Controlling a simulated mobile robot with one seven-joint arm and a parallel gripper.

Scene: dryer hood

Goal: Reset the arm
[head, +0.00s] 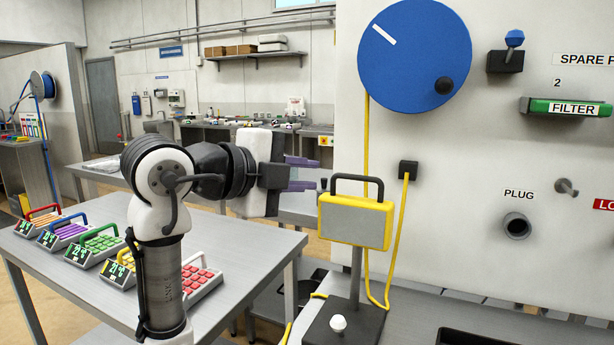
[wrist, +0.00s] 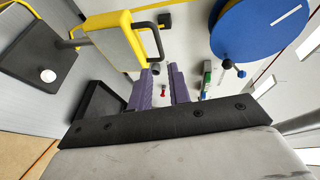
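My gripper (head: 302,173) is at the end of my raised arm in the head view, pointing right toward the panel. Its two purple fingers are apart with a gap between them and nothing in it. In the wrist view the fingers (wrist: 163,86) also show apart and empty. A yellow-framed grey box with a black handle (head: 356,221) stands on a post just right of the fingertips. I cannot tell from the head view how far it is from them in depth. In the wrist view this yellow box (wrist: 118,45) lies to the left of the fingers.
The white panel carries a blue wheel (head: 415,55), a green filter (head: 566,107) and a plug socket (head: 516,226). A yellow cable (head: 396,245) hangs down it. The metal table (head: 262,250) at left holds several coloured trays (head: 97,250). Open air lies above the table.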

